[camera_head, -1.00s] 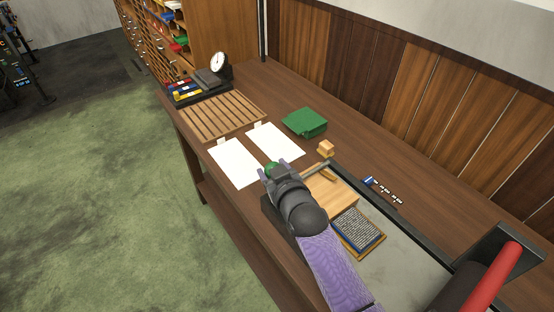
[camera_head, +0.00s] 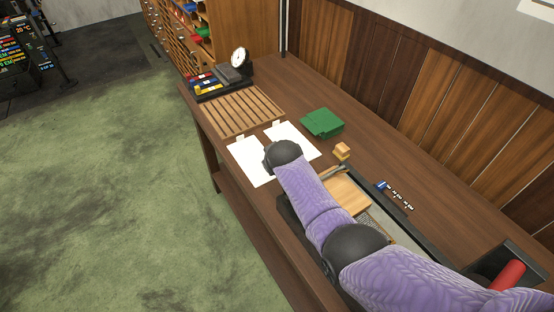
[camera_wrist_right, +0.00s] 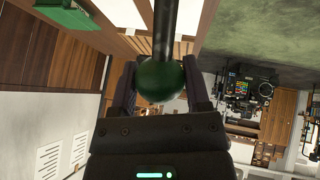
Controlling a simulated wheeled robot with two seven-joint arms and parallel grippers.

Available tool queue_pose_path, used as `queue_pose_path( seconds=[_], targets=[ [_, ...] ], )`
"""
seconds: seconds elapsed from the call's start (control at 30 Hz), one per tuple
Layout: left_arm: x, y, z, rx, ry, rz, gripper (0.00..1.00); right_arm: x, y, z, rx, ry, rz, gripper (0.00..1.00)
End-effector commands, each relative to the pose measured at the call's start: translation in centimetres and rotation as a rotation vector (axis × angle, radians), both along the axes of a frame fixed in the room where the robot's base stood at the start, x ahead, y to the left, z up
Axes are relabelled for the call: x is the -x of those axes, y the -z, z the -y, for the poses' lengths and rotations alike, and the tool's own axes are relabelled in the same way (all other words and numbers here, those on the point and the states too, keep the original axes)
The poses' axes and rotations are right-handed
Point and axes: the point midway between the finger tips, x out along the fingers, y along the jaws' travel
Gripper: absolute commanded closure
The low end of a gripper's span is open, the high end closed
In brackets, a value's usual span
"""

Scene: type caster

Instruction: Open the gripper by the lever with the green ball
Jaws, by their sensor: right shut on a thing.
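The green ball (camera_wrist_right: 160,82) sits between the two fingers of my right gripper (camera_wrist_right: 163,72) in the right wrist view. The fingers are shut on it from both sides. A dark lever rod (camera_wrist_right: 164,32) runs from the ball to the top of that view. In the head view my right arm comes in from the lower right and hides the ball, the lever and the gripper's fingers. What the lever works on is also hidden there. My left gripper is not in view.
The arm reaches over a framed bed with a wooden block (camera_head: 346,194) on the table. White sheets (camera_head: 246,164), a green box (camera_head: 321,123), a small wooden block (camera_head: 342,151), a slatted wooden rack (camera_head: 232,110) and a red cylinder (camera_head: 507,276) are also there.

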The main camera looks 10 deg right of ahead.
Motion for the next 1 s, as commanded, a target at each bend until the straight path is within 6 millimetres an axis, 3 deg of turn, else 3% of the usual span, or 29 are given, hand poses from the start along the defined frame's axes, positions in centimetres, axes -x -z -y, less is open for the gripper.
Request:
queue_pose_path(
  seconds=[0.57, 0.6, 0.73, 1.0],
  targets=[
    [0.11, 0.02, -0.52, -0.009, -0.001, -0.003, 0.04, 0.15, 0.38, 0.0, 0.009, 0.0, -0.031, 1.0],
    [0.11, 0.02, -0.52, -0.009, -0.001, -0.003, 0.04, 0.15, 0.38, 0.0, 0.009, 0.0, -0.031, 0.33],
    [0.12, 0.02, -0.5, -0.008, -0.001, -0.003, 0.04, 0.11, 0.33, 0.0, 0.009, 0.0, -0.03, 0.05],
    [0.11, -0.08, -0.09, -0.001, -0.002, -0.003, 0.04, 0.1, 0.17, -0.01, 0.009, -0.001, -0.027, 0.05]
  ],
)
